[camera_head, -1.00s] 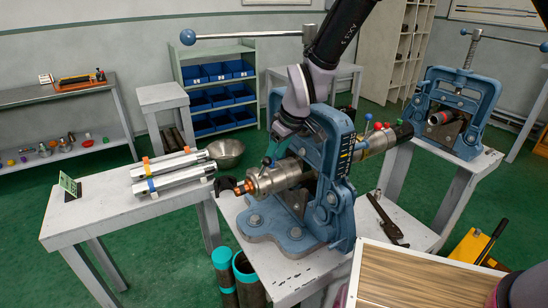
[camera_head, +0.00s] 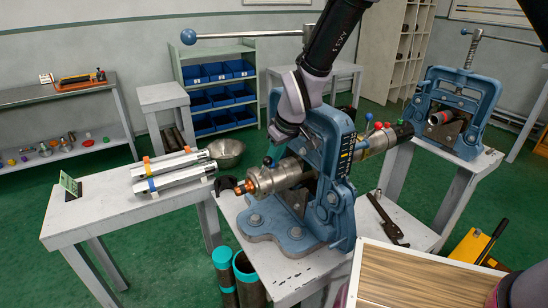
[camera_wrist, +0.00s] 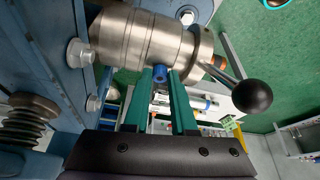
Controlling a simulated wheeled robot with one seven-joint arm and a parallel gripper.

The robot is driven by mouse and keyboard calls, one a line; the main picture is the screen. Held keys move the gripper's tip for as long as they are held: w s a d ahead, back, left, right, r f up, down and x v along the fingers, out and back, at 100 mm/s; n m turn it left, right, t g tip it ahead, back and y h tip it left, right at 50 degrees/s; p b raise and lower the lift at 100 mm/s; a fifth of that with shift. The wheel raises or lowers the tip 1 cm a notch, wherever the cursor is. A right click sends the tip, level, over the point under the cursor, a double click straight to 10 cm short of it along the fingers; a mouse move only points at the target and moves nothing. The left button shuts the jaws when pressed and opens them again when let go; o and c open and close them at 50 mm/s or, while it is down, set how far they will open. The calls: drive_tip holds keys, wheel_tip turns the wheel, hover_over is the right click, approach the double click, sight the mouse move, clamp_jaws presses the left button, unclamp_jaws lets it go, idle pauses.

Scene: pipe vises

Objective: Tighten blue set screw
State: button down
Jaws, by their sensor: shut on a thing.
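The blue set screw (camera_wrist: 160,74) sits on the side of a steel cylindrical fitting (camera_wrist: 135,38), which is held in a blue pipe vise (camera_head: 330,190). My gripper (camera_wrist: 163,78) has its two green fingers closed around the screw's blue head in the wrist view. In the head view the fitting (camera_head: 270,179) points left out of the vise, with a copper-coloured tip. My gripper (camera_head: 270,162) is above it there, and its fingertips are small and partly hidden.
A lever with a black ball (camera_wrist: 252,97) sticks out beside my fingers. The vise frame stands close by. A second vise (camera_head: 455,105) stands at the right. Two pipe pieces (camera_head: 175,175) lie on the left table.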

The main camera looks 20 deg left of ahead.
drive_tip(key=shift+m, duration=0.5)
drive_tip(key=c, duration=0.7)
unclamp_jaws()
drive_tip(key=shift+c, duration=0.2)
drive_tip(key=shift+r, duration=0.1)
drive_tip(key=v, duration=1)
drive_tip(key=shift+s+r, duration=0.25)
drive_tip(key=shift+r, duration=0.05)
